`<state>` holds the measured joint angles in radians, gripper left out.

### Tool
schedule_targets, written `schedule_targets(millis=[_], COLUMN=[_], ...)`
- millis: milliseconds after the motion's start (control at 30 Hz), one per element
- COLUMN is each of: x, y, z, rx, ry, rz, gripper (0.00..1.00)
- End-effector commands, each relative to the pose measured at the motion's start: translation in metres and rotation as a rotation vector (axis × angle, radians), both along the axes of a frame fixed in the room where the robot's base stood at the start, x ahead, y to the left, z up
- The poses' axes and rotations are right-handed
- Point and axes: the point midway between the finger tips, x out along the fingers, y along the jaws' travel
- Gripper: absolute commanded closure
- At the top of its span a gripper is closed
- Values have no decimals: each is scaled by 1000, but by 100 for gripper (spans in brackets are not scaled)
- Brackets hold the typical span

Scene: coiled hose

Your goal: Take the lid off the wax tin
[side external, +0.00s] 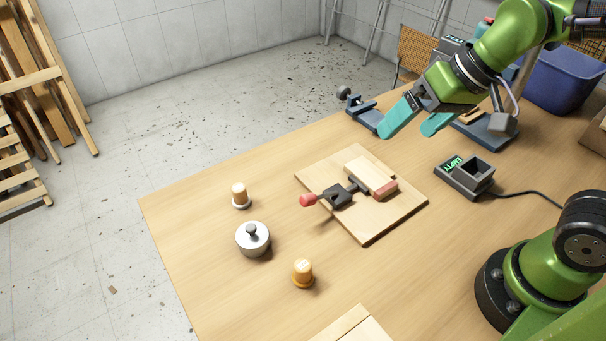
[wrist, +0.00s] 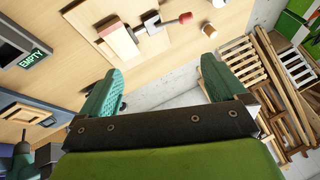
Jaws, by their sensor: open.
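The wax tin (side external: 253,243) looks to be the round silver tin standing upright on the left part of the wooden table. Its lid, with a dark round knob (side external: 251,230), sits on top of it. In the wrist view, a grey-white piece at the top edge may be the tin, but it is cut off. My gripper (side external: 406,134) has teal fingers and is open and empty. It is raised over the table's far side, well to the right of and beyond the tin. Both fingers also show in the wrist view (wrist: 162,64), with nothing between them.
A wooden board (side external: 366,235) with a red-handled clamp (side external: 337,196) lies between my gripper and the tin. A small wood-topped piece (side external: 239,195) and an orange knob-like piece (side external: 303,272) stand near the tin. A grey device with a green display (side external: 452,163) is at right.

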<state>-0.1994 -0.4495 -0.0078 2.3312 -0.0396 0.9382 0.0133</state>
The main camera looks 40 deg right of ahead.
Motion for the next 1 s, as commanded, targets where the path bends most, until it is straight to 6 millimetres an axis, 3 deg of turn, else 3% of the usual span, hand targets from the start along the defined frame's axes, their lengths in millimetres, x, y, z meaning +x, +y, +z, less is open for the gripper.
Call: schedule_targets(millis=[100, 300, 500, 600, 700, 833, 1000], x=[32, 76, 103, 111, 119, 124, 120], y=[41, 115, 198, 229, 244, 245, 243], z=[-2, -16, -44, -55, -53, -33, -52], rx=[-26, -89, -179, -213, -221, -198, -203], ry=[102, 253, 373, 407, 422, 427, 452], rz=[75, 118, 77, 13, -66, -172, -213], gripper=[2, 2, 2, 2, 2, 2, 2])
